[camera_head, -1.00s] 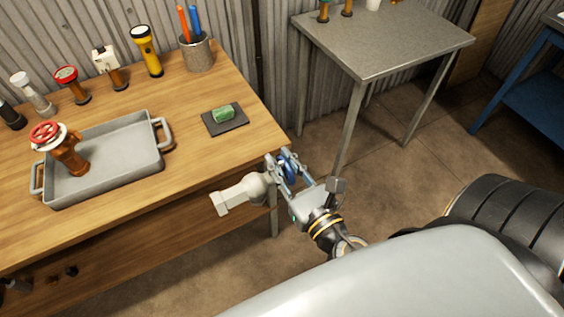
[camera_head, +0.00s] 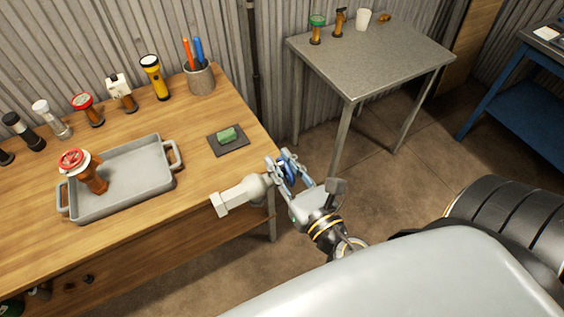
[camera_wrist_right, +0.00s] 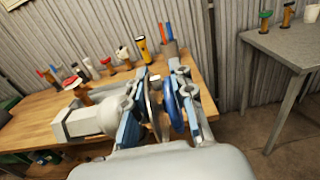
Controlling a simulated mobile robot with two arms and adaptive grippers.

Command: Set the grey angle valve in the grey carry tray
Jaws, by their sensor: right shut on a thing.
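The grey angle valve (camera_head: 239,195) is held by my right gripper (camera_head: 281,170) near the front right edge of the wooden workbench. Its pale body points left, and a blue handwheel (camera_wrist_right: 173,106) shows between the fingers in the wrist view. My right gripper is shut on the valve at its wheel end. The grey carry tray (camera_head: 142,180) lies on the bench, left of the held valve and apart from it. A brass valve with a red wheel (camera_head: 92,179) stands in the tray's left part; the tray's right part is bare. My left gripper is out of view.
A green block on a dark pad (camera_head: 228,139) lies right of the tray. A pen cup (camera_head: 200,79), a yellow torch (camera_head: 155,79) and several fittings line the bench's back. A grey side table (camera_head: 370,60) stands across a floor gap to the right.

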